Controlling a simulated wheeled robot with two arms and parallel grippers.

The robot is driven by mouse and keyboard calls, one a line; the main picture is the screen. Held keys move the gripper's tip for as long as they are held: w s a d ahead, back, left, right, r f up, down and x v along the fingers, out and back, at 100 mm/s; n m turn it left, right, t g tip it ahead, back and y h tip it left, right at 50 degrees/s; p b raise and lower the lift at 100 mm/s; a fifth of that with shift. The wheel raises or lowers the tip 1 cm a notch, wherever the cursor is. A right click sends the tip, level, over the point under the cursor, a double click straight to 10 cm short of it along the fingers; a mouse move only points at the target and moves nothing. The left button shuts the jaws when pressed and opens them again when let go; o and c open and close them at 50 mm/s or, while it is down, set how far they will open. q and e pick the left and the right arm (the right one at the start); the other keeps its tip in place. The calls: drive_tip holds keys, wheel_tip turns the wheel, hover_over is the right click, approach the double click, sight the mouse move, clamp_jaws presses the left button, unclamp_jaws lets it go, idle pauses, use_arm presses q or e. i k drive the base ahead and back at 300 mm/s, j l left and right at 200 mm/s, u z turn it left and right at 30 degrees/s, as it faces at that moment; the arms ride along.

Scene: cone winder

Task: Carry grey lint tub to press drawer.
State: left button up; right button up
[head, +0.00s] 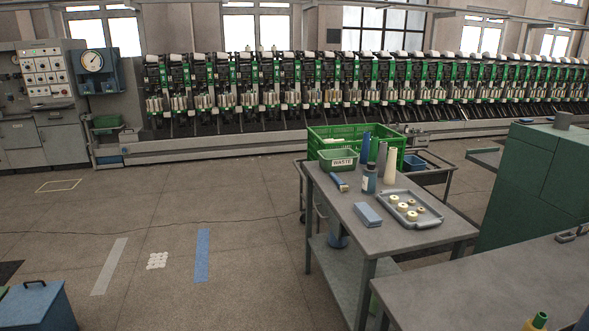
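A small grey tub (563,120) stands upright on top of the large green cabinet (540,190) at the right; it looks like the grey lint tub, though no label shows. Neither of my grippers is in view.
A grey table (340,203) holds a green WASTE bin (342,160), a grey tray (417,218) with bobbins, a blue block and bottles. A grey bench (500,285) fills the lower right. A blue box (38,308) stands lower left. The left floor is mostly clear.

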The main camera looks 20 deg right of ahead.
sight(499, 160)
drive_tip(key=i+z, duration=0.15)
drive_tip(key=i, duration=4.2)
drive_tip(key=i+z, duration=0.1)
drive_tip(key=i, duration=0.75)
drive_tip(key=i+j, duration=0.1)
drive_tip(key=i, duration=0.75)
drive_tip(key=i+j+z, duration=0.15)
drive_tip(key=i, duration=0.7)
drive_tip(key=i+z, duration=0.2)
drive_tip(key=i, duration=1.3)
drive_tip(key=i+z, duration=0.6)
drive_tip(key=z, duration=0.15)
drive_tip(key=i+j+z, duration=0.15)
drive_tip(key=z, duration=0.2)
drive_tip(key=i+l+z, duration=0.15)
drive_tip(key=i+z, duration=1)
drive_tip(key=z, duration=0.15)
drive_tip(key=i, duration=1.4)
drive_tip(key=i+l+z, duration=0.15)
drive_tip(key=i, duration=1.2)
drive_tip(key=i+j, duration=0.1)
drive_tip(key=i, duration=1.3)
drive_tip(key=l+z, duration=0.05)
